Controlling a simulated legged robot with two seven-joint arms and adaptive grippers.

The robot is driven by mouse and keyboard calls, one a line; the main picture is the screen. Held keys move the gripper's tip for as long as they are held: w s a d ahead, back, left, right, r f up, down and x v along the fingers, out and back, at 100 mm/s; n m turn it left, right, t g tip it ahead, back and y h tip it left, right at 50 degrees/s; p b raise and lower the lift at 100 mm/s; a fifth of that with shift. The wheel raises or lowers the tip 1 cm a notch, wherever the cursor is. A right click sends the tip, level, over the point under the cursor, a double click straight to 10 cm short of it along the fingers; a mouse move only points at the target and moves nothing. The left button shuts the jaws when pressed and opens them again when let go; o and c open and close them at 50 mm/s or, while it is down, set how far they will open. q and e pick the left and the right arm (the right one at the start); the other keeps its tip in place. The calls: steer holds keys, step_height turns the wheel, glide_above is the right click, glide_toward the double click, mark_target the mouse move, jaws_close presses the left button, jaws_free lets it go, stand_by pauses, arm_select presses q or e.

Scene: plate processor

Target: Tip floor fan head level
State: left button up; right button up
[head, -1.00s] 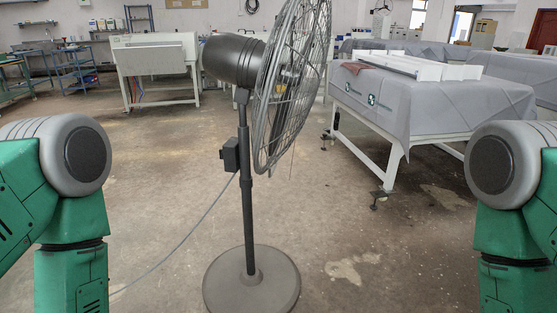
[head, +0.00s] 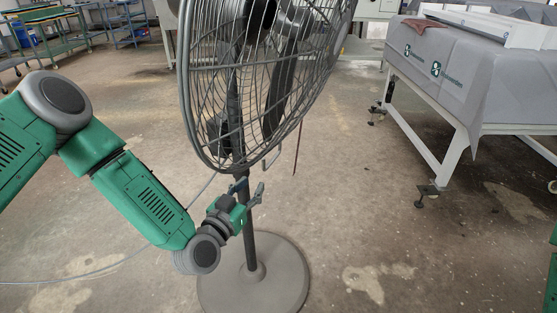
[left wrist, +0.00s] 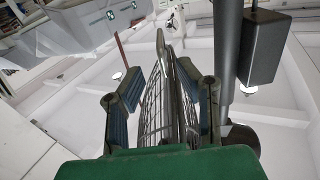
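The grey floor fan has a round wire cage (head: 190,110), a dark pole (head: 249,225) and a round base (head: 215,290) on the floor. The cage leans in the head view, its lower edge to the left and its top to the right. My left gripper (head: 250,186) is open just below the cage's lower edge, beside the pole. In the left wrist view, the cage rim (left wrist: 161,45) shows between the two spread fingers (left wrist: 170,68); I cannot tell whether they touch it. The pole and a dark box (left wrist: 262,47) stand to the right there. My right gripper is out of view.
A cloth-covered table (head: 455,75) stands at the right with white parts on top. A cable (head: 90,277) runs across the floor to the left. Green benches (head: 55,38) are at the back left. The floor right of the fan is mostly clear.

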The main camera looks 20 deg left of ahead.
mark_target(272, 163)
arm_select(q)
steer(key=w+b, duration=0.1)
steer(key=w, duration=0.2)
steer(key=w+d+b, duration=0.1)
steer(key=w, duration=0.3)
steer(key=w+d+b, duration=0.1)
steer(key=w, duration=0.2)
steer(key=shift+w+d+f, duration=0.1)
steer(key=shift+w+f, duration=0.05)
steer(key=shift+w, duration=0.7)
steer(key=shift+a, duration=0.25)
